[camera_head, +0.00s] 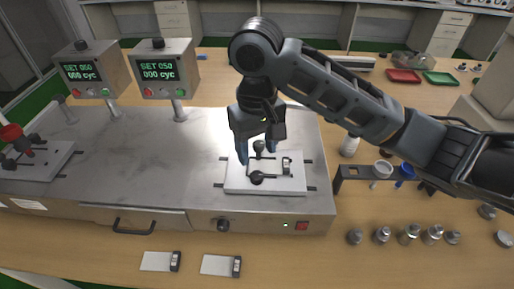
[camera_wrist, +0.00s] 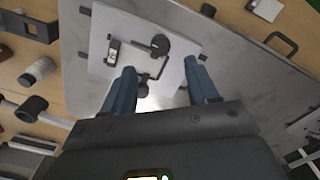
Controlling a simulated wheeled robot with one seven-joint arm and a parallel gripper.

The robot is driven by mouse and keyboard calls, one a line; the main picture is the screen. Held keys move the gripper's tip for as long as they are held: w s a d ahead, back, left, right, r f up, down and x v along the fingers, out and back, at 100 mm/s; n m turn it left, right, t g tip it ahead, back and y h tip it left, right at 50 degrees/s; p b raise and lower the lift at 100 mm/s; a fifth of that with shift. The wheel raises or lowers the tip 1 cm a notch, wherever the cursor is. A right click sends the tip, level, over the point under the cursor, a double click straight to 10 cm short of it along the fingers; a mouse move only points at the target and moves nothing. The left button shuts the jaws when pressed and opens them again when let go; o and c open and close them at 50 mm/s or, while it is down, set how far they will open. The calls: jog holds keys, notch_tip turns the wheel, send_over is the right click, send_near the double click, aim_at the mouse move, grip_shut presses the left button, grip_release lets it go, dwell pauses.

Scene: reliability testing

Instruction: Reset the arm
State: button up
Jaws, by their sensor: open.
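My gripper (camera_head: 259,150) hangs pointing down over the right-hand test plate (camera_head: 240,184) on the grey metal bench unit (camera_head: 130,150). Its two blue fingers are apart with nothing between them. In the wrist view the gripper (camera_wrist: 160,88) is open, with the white plate (camera_wrist: 100,35) beyond the fingertips. The plate carries a black clamp with round knobs (camera_head: 257,178) and a small device (camera_head: 286,166); in the wrist view the knob (camera_wrist: 160,45) and device (camera_wrist: 113,52) show ahead of the fingers. My arm reaches in from the right.
Two display boxes (camera_head: 163,66) reading "SET 050, 000 cyc" stand at the back left. A second fixture with a red part (camera_head: 12,133) is at far left. Two small cards (camera_head: 215,265) lie in front. Several metal weights (camera_head: 408,235) and a dark rack (camera_head: 350,174) sit at right.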

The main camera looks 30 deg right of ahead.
dwell(0.3)
jog(key=s+a+m+t+y, duration=0.25)
jog(key=a+t+y, duration=0.7)
jog(key=a, duration=1.35)
jog(key=s+d+f+m+t+h+b, duration=0.1)
jog(key=s+d+f+m+t+h, duration=0.1)
jog(key=s+d+f+h, duration=0.5)
jog(key=s+d+m+t, duration=0.15)
jog(key=s+d, duration=0.35)
jog(key=s, duration=0.6)
jog(key=s+d+r+n+t+h, duration=0.1)
jog(key=s+d+r+n, duration=0.1)
jog(key=s+d, duration=0.3)
jog(key=s+d+r+n+h, duration=0.1)
jog(key=s+d+r+n, duration=0.2)
jog(key=s+d, duration=0.3)
jog(key=s+n, duration=0.1)
jog(key=s, duration=0.3)
jog(key=shift+t, duration=0.4)
